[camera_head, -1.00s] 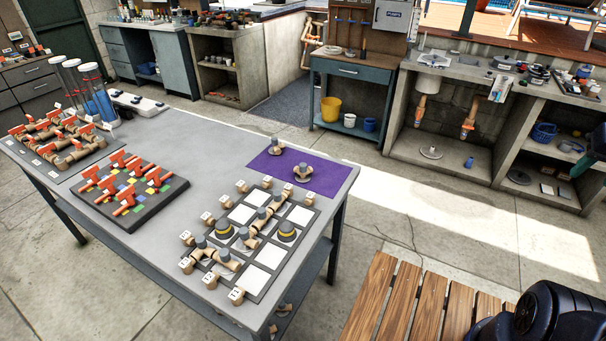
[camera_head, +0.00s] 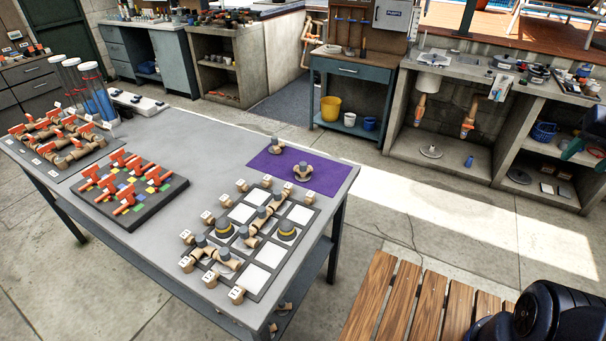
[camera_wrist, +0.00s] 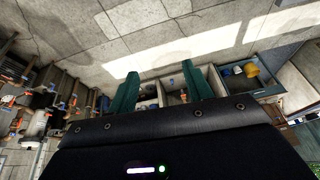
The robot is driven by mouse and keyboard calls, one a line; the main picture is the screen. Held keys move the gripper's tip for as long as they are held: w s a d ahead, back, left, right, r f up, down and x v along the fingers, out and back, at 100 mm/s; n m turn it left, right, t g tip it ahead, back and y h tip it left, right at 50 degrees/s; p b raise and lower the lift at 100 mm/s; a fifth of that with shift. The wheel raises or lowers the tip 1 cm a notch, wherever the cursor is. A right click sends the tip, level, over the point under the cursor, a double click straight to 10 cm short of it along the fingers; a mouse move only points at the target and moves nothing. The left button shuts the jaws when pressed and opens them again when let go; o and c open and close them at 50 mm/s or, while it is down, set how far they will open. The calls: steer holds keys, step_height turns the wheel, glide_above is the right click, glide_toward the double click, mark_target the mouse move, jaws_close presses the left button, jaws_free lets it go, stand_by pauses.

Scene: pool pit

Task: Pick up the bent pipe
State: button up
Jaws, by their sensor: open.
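Several tan pipe fittings with grey caps (camera_head: 262,212) stand on a grid board with white squares (camera_head: 257,279) at the table's right end. Two more capped fittings (camera_head: 303,173) sit on a purple mat (camera_head: 322,187) behind it. I cannot tell which piece is the bent pipe. Curved tan-and-orange pipes (camera_head: 468,118) also hang under the concrete counter at the right. My gripper (camera_wrist: 164,88) shows two green fingers spread apart with nothing between them. Green finger parts show at the right edge of the head view, far from the table.
The grey table (camera_head: 215,163) also holds a black board of orange valves (camera_head: 128,192) and a pipe assembly (camera_head: 60,138). A wooden slatted bench (camera_head: 400,305) stands at the front right. Open floor lies between table and counter.

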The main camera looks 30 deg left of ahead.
steer(key=w+a+r+m+g, duration=0.1)
steer(key=w+a+r+m, duration=0.1)
steer(key=w+a, duration=0.55)
steer(key=w+a+f+m+g+y, duration=0.15)
steer(key=w+a, duration=0.25)
steer(key=a, duration=0.4)
steer(key=w+a+m+h, duration=0.1)
steer(key=w+a+m, duration=0.1)
steer(key=w+a, duration=0.4)
steer(key=m+g, duration=0.2)
steer(key=m, duration=0.5)
glide_above(303, 163)
steer(key=shift+n+h, duration=0.25)
steer(key=shift+h, duration=0.2)
steer(key=f, duration=2.5)
steer(key=shift+s+a+f, duration=0.2)
steer(key=shift+s+f, duration=0.1)
steer(key=shift+f, duration=0.1)
steer(key=shift+w+d+f, duration=0.1)
steer(key=shift+d+f, duration=0.05)
steer(key=shift+f, duration=1.2)
steer(key=shift+w+d+f, duration=0.1)
steer(key=shift+f, duration=1.25)
jaws_close()
